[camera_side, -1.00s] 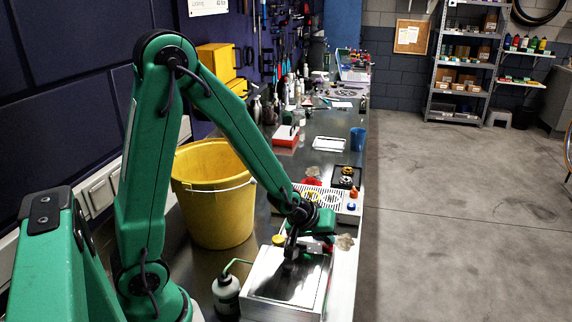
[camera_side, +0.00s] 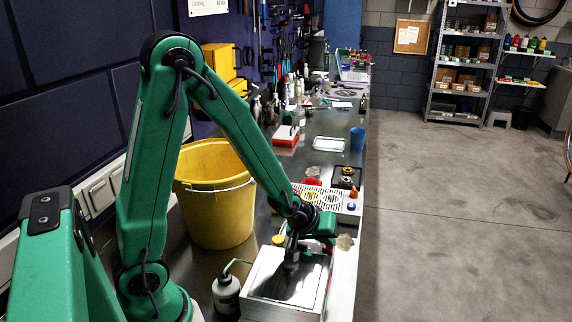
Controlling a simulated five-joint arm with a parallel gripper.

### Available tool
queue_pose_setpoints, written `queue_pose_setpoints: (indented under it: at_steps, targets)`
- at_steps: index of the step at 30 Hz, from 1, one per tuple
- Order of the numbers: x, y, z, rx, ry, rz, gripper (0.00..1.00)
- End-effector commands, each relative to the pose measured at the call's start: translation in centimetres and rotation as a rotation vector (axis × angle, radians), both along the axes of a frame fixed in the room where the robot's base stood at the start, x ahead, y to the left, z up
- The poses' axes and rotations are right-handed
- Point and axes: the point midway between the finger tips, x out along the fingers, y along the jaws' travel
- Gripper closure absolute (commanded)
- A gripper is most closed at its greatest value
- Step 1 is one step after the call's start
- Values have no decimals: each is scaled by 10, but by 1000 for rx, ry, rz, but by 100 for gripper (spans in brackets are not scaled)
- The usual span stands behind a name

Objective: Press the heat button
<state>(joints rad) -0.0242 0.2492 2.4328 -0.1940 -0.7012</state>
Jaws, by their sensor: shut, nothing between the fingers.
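My gripper (camera_side: 290,266) points down over the top of a silver metal box (camera_side: 270,287) at the front of the bench. It is shut and empty. Its tips are over the box's shiny top; whether they touch it I cannot tell. No button marked as heat can be read at this size. Behind the box, a pale panel (camera_side: 335,203) with slots carries an orange-red knob (camera_side: 353,192) and a blue knob (camera_side: 351,207) at its right end. My gripper is in front of this panel and apart from these knobs. My wrist hides part of the panel.
A yellow bucket (camera_side: 215,212) stands left of my forearm. A small bottle with a green tube (camera_side: 226,294) stands left of the box. A yellow round piece (camera_side: 278,240) is beside my gripper. A blue cup (camera_side: 357,138) stands farther back. The floor at right is clear.

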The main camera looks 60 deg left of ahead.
Motion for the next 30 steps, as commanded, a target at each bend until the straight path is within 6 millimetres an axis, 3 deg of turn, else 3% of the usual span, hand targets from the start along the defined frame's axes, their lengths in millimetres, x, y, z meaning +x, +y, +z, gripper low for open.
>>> queue_pose_setpoints:
  at_steps: [9, 30]
  targets:
    - [-5, -2, -6, -1, 21, -3, 100]
    - [-7, -1, 3, -1, 21, -3, 100]
